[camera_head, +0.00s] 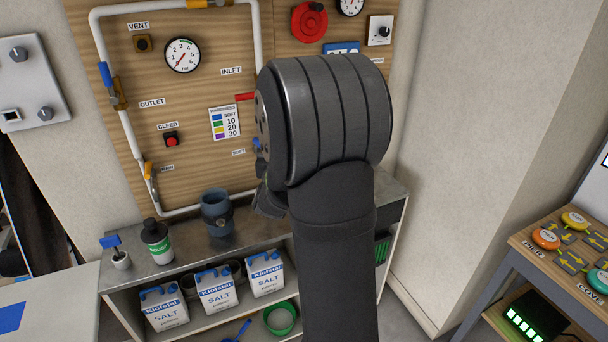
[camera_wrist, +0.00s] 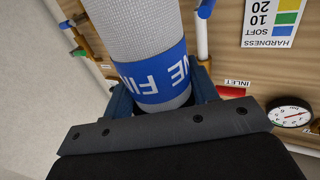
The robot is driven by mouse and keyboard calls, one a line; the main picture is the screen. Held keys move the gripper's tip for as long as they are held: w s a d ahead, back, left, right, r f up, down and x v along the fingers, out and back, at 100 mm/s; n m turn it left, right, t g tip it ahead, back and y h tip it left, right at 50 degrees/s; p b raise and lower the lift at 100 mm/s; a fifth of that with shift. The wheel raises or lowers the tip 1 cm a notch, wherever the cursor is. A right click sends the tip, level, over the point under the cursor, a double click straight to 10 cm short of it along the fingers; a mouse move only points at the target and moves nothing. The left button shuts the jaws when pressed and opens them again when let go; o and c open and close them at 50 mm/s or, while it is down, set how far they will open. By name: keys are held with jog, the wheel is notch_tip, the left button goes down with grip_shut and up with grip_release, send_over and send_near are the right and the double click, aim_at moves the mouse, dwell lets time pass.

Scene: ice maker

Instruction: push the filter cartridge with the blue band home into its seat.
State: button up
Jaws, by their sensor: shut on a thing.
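The filter cartridge (camera_wrist: 140,30) is a light grey, mesh-textured cylinder. Its blue band (camera_wrist: 155,78) carries white letters that read FINE, upside down in the wrist view. My gripper (camera_wrist: 160,95) is shut on the cartridge around the band, with a dark blue finger on each side. In the head view my arm hides the cartridge, and only a dark edge of my gripper (camera_head: 268,200) shows left of the wrist. I cannot make out the seat for certain, nor whether the cartridge touches it; the cartridge's far end runs out of the wrist view.
A wooden panel (camera_head: 190,100) holds white pipes, valves and gauges. Salt boxes (camera_head: 217,290) sit on the shelf below. A button table (camera_head: 540,260) stands right.

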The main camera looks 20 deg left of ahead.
jog(key=s+a+r+n+g+y, duration=0.1)
jog(key=a+r+n+g+y, duration=0.3)
jog(key=a, duration=0.3)
jog(key=s+a+r+n+g+y, duration=0.2)
jog(key=a+n+g+y, duration=0.1)
jog(key=a+y, duration=0.25)
jog(key=s+a+f+n+g+y, duration=0.3)
jog(key=a+f+n+g, duration=0.4)
jog(key=f+g, duration=0.3)
jog(key=shift+s+a+f+n, duration=0.3)
jog(key=shift+a+f, duration=0.55)
jog(key=shift+f, duration=0.8)
jog(key=shift+f, duration=0.35)
jog(key=shift+f, duration=4.15)
